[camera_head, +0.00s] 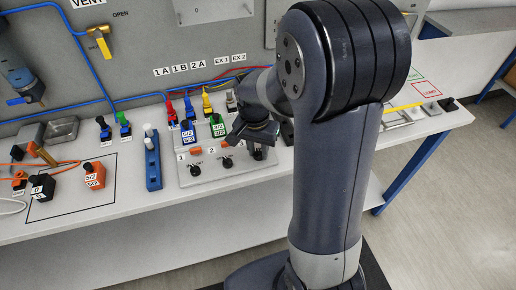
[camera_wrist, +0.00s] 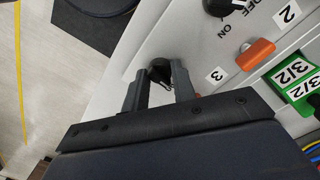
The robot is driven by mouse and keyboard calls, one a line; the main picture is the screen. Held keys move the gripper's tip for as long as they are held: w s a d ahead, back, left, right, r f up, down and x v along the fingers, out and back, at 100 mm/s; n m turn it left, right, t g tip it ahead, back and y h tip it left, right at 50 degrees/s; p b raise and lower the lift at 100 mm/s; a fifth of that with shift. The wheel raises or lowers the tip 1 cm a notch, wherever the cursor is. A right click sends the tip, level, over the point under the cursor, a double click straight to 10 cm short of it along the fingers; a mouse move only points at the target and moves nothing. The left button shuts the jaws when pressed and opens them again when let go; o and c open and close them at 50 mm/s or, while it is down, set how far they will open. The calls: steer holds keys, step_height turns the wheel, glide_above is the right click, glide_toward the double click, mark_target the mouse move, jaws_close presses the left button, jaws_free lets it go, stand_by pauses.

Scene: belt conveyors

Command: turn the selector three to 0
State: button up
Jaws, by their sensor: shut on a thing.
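Selector three (camera_wrist: 160,70) is a black knob on the grey control panel (camera_wrist: 198,50), beside the label 3. My gripper (camera_wrist: 159,80) has its two dark fingers on either side of this knob and is shut on it. The fingers hide part of the knob, and I cannot read its pointer or its position marks. In the head view my gripper (camera_head: 257,146) is over the right end of the panel, and selector three (camera_head: 258,155) shows only as a dark bit below it.
Selector two (camera_wrist: 224,5), another black knob with OFF and ON marks, sits close by. An orange part (camera_wrist: 255,53) and a green 3/2 block (camera_wrist: 299,83) are near. In the head view selector one (camera_head: 195,167) is farther left, and a blue rack (camera_head: 153,165) stands beyond it.

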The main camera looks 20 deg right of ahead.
mark_target(256, 155)
steer(key=n, duration=0.6)
steer(key=shift+n, duration=0.3)
stand_by(0.4)
steer(key=o, duration=1)
steer(key=r, duration=1.1)
steer(key=shift+a, duration=0.35)
steer(key=shift+f, duration=0.2)
steer(key=f, duration=1)
steer(key=shift+d+f, duration=0.35)
